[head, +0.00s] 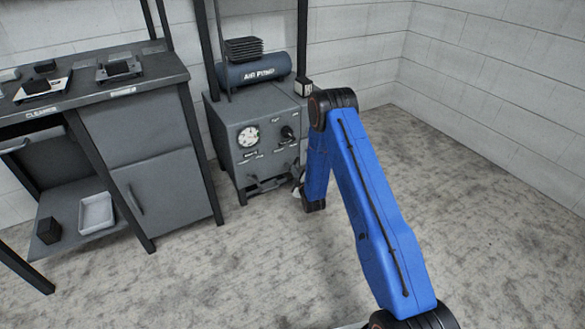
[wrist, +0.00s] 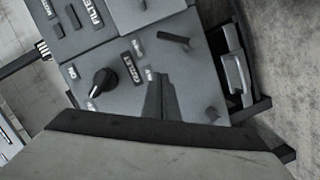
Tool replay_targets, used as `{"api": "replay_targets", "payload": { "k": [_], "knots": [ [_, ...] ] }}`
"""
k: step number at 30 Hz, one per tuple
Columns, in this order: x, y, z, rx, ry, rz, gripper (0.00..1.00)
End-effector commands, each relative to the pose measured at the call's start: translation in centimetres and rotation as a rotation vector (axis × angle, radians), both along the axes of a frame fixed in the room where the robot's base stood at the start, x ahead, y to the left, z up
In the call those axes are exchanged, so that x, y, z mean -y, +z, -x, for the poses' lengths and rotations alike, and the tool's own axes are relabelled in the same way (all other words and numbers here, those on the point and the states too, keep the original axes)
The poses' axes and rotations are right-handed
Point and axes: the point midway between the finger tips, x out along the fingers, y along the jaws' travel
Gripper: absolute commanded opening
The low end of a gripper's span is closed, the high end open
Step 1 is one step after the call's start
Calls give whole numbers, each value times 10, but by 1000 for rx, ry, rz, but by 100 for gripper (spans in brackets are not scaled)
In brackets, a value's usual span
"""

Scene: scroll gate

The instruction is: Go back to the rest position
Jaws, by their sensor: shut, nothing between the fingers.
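My gripper (wrist: 160,78) shows in the wrist view as two narrow dark fingers held together, with nothing between them. They are in front of the grey control panel (wrist: 120,60) of the air pump unit; I cannot tell the exact gap. In the head view my blue arm is raised and bent, its far part hanging down by the right front of the air pump cabinet (head: 244,110). The gripper is mostly hidden there behind the arm. A black knob (wrist: 101,82) is left of the fingers in the wrist view.
The cabinet carries a gauge (head: 248,136) and a dark cylinder tank (head: 253,70). A grey workbench (head: 150,75) with small devices stands left, with a white tray (head: 96,213) on its lower shelf. Pale block walls close the back and right. The floor (head: 470,190) at right is clear.

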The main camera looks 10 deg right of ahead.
Motion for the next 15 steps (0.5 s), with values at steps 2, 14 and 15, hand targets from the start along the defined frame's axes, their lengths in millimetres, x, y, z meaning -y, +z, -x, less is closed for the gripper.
{"api": "replay_targets", "payload": {
  "k": [2,14,15],
  "knots": [
    [1,1,6,0,0,0,0],
    [1,2,11,0,0,0,0],
    [1,2,11,0,0,0,0]
  ]
}}
